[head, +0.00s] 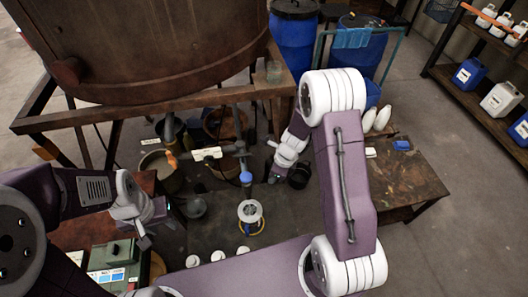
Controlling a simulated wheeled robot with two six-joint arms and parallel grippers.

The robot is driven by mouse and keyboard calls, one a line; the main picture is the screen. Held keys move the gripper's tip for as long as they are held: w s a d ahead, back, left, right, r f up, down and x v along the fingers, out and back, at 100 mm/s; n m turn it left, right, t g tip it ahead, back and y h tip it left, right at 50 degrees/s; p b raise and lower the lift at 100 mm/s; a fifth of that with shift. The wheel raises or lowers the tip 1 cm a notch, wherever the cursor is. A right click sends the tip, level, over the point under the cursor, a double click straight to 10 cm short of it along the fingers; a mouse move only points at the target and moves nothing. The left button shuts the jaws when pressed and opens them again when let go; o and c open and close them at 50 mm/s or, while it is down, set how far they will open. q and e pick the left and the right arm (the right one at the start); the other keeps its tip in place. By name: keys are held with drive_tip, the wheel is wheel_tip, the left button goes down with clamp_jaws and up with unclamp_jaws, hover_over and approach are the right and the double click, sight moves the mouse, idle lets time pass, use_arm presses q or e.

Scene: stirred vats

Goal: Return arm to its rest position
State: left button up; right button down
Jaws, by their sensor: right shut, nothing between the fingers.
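My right arm, purple and white, rises from the bottom centre and bends over at the top. My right gripper (272,177) points down left of the upper link, beside a dark pot (299,176). It is shut and holds nothing. My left arm comes in from the left edge, and my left gripper (145,241) hangs low over the left bench, near a green box (113,254). Its fingers are small and partly hidden, so I cannot tell whether they are open or shut.
A large brown vat (140,50) stands on a wooden frame at the back. Pipework with a blue-ended hose (246,177) hangs below it. A wooden table (405,180) stands on the right, with blue drums (293,45) behind. Shelves with jugs (502,98) are far right. Open floor lies right of the table.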

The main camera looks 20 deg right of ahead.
wheel_tip(320, 180, up, 8)
drive_tip(key=s+a+n+t+b, duration=0.2)
drive_tip(key=a+n+b, duration=0.15)
drive_tip(key=n, duration=0.45)
drive_tip(key=s+d+n+g+h, duration=0.2)
drive_tip(key=s+d+n, duration=0.2)
drive_tip(key=s+n, duration=0.7)
drive_tip(key=n+b, duration=0.1)
drive_tip(key=n, duration=0.4)
drive_tip(key=shift+f+n, duration=0.3)
drive_tip(key=shift+f, duration=0.1)
